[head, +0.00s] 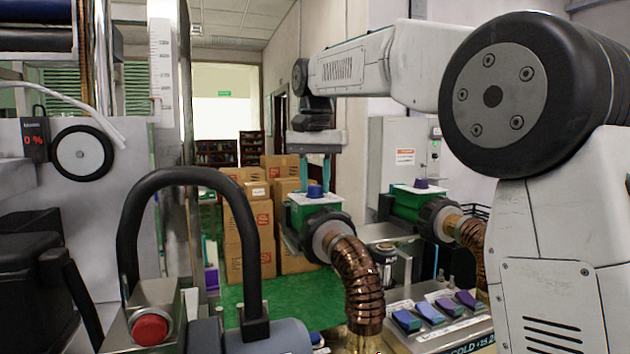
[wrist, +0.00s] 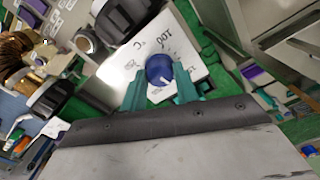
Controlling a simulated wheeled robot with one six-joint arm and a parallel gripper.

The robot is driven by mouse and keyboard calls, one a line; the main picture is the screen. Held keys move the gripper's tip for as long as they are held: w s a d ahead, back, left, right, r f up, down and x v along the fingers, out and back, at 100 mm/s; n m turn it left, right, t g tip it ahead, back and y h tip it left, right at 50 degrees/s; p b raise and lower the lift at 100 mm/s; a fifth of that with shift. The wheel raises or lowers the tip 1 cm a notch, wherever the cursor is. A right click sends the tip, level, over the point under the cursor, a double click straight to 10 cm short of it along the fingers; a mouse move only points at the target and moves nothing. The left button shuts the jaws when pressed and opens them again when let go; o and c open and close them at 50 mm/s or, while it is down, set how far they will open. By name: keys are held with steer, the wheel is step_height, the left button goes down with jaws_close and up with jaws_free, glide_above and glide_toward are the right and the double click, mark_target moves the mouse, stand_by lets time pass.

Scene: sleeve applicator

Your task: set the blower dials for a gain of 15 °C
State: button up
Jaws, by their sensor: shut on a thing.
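The nearer blower (head: 310,215) is a green box with a black collar and a copper hose. Its blue dial (head: 315,191) stands on a white top plate. My gripper (head: 316,172) points down over this dial, its teal fingers shut on it from both sides. In the wrist view the blue dial (wrist: 160,70) shows a white pointer mark, and the plate (wrist: 185,50) around it carries "100" and a "°C" mark. My gripper (wrist: 160,88) partly hides the plate there. The second blower (head: 408,205), to the right, has a purple-blue dial (head: 421,183) with no gripper on it.
A metal panel with several blue and purple switches (head: 430,314) and a partly cut-off "COLD" readout stands at front right. A black handle (head: 128,220) and red button (head: 149,327) are at front left. A display (head: 35,139) reads 0 %. Cardboard boxes (head: 240,230) stand behind.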

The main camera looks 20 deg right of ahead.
mark_target(314, 186)
steer(key=shift+m, duration=2.2)
steer(key=o, duration=1)
steer(key=shift+r, duration=0.1)
step_height(314, 186, up, 8)
steer(key=shift+a+f, duration=0.1)
steer(key=shift+f, duration=0.05)
